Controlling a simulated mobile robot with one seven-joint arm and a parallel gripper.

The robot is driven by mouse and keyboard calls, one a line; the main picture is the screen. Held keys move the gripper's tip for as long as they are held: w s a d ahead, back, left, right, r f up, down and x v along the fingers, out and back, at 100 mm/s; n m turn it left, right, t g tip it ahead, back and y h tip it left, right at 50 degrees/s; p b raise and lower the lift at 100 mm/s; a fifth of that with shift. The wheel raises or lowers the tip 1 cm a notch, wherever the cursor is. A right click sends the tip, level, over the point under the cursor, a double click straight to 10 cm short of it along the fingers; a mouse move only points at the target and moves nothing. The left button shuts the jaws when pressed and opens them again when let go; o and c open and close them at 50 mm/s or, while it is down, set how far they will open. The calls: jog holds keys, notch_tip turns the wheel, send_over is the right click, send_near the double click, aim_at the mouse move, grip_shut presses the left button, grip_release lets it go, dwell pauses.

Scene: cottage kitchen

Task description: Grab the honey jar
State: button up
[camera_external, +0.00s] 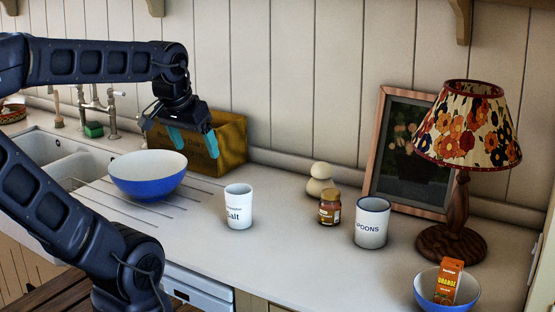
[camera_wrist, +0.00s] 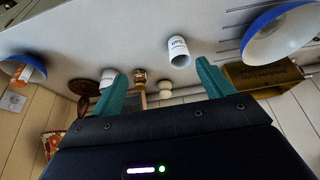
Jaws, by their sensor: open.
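The honey jar (camera_external: 330,207) is a small amber glass jar with a brown lid and a pale label. It stands upright on the counter between the salt cup and the spoons pot. It also shows in the wrist view (camera_wrist: 139,78), small and upside down, between the fingertips. My gripper (camera_external: 193,141) is raised above the counter at the left, in front of the yellow box, well away from the jar. Its teal fingers are apart, with nothing between them. The open fingers also show in the wrist view (camera_wrist: 165,78).
A white salt cup (camera_external: 238,208) stands left of the jar and a spoons pot (camera_external: 371,224) close on its right. A pale rounded ornament (camera_external: 320,180) is just behind it. A blue bowl (camera_external: 148,177), yellow box (camera_external: 228,143), framed picture (camera_external: 398,160) and lamp (camera_external: 467,135) stand further off.

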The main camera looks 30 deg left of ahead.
jog(key=shift+w, duration=0.1)
jog(key=m+g+h, duration=0.2)
jog(key=m+h, duration=0.2)
jog(key=m, duration=0.7)
send_over(330, 204)
jog(key=a, duration=0.4)
notch_tip(330, 204, down, 17)
jog(key=shift+x, duration=4.9)
jog(key=shift+a, duration=0.15)
jog(key=c, duration=1.3)
